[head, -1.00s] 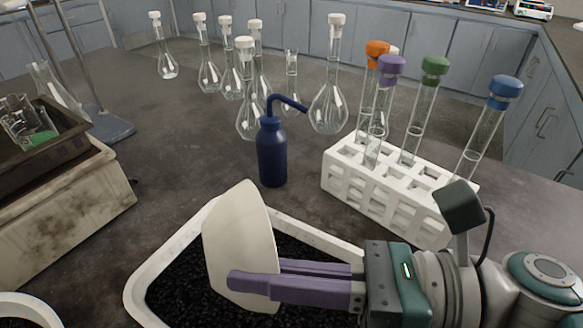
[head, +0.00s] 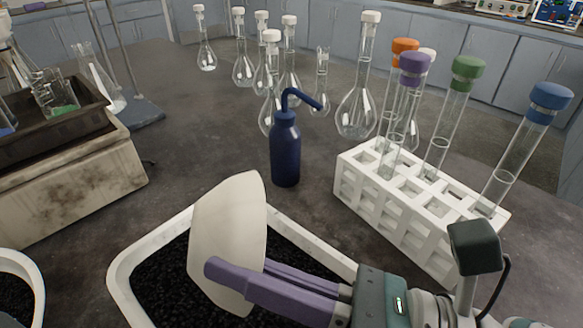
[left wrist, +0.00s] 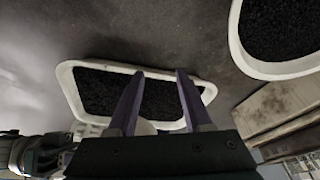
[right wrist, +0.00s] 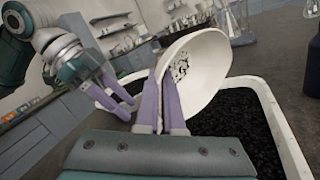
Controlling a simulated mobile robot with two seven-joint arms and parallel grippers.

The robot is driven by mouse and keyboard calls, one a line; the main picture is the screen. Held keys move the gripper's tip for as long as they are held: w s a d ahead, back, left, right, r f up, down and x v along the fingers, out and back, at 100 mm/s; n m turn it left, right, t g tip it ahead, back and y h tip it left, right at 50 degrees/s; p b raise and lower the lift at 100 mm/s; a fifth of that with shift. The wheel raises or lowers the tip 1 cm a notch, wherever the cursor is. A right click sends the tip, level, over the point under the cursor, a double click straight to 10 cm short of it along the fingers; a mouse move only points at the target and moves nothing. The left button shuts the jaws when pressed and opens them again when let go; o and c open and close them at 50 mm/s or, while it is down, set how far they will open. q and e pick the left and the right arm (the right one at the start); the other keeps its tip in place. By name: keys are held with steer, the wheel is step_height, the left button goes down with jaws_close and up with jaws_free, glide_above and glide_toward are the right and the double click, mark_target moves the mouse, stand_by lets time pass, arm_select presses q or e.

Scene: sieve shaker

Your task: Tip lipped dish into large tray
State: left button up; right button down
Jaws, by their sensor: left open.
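The lipped dish (head: 225,235) is cream-white and steeply tilted, nearly on edge, above the large tray (head: 310,243). My right gripper (head: 228,275) is shut on its wall, one purple finger on each side. In the right wrist view the dish (right wrist: 205,68) shows its inside, with a patch of black grains still on it. The large tray is white-rimmed and holds black granules; it also shows in the left wrist view (left wrist: 66,85). My left gripper (left wrist: 161,75) is open and empty, seen over the tray in its own view. It also appears in the right wrist view (right wrist: 118,98).
A blue wash bottle (head: 285,155) stands just behind the tray. A white rack (head: 400,205) with capped tubes is to the right, flasks behind. A white round container (head: 38,290) of black granules is at lower left, near a stained box (head: 75,180).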

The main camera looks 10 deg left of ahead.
mark_target(199, 273)
steer(key=shift+r, duration=0.1)
steer(key=a+n+h+p, duration=0.1)
steer(key=p, duration=0.3)
steer(key=s+a+r+h+p, duration=0.1)
steer(key=a+h+p, duration=0.1)
steer(key=p, duration=0.2)
steer(key=shift+n, duration=0.4)
steer(key=shift+s+f, duration=0.1)
